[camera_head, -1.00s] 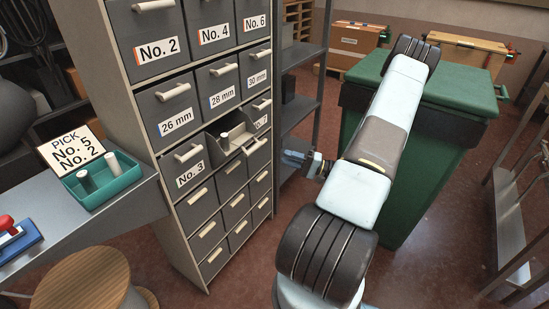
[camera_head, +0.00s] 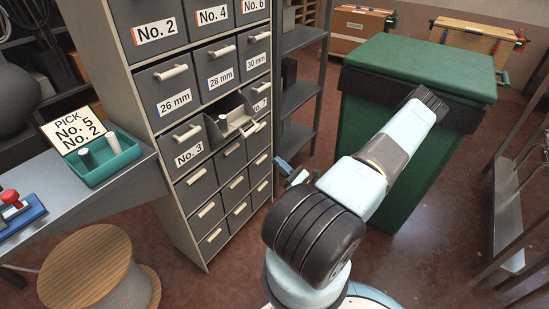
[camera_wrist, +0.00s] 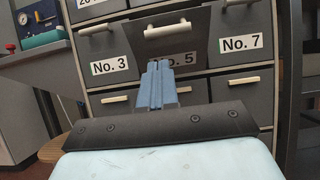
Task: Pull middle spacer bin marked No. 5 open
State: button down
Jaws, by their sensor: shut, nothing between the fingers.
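The No. 5 bin (camera_wrist: 185,50) is the middle one of its row, between the No. 3 bin (camera_wrist: 107,60) and the No. 7 bin (camera_wrist: 242,40). It stands out from the cabinet face in the wrist view. In the head view the bin (camera_head: 234,121) is pulled out, with its inside and a light cylinder showing. Its handle (camera_wrist: 167,29) is a pale bar above the label. My gripper (camera_wrist: 157,68) has its blue fingers shut and empty, below the handle and covering part of the label. In the head view my gripper (camera_head: 284,168) is right of the cabinet, apart from the bin.
A grey shelf rack (camera_head: 300,95) stands right of the cabinet, and a green lidded container (camera_head: 420,70) is behind my arm. A bench at left holds a teal tray (camera_head: 105,165) and a pick sign (camera_head: 72,130). A wooden spool (camera_head: 85,265) stands on the floor.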

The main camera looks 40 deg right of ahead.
jog(key=x, duration=1.2)
jog(key=shift+w, duration=0.15)
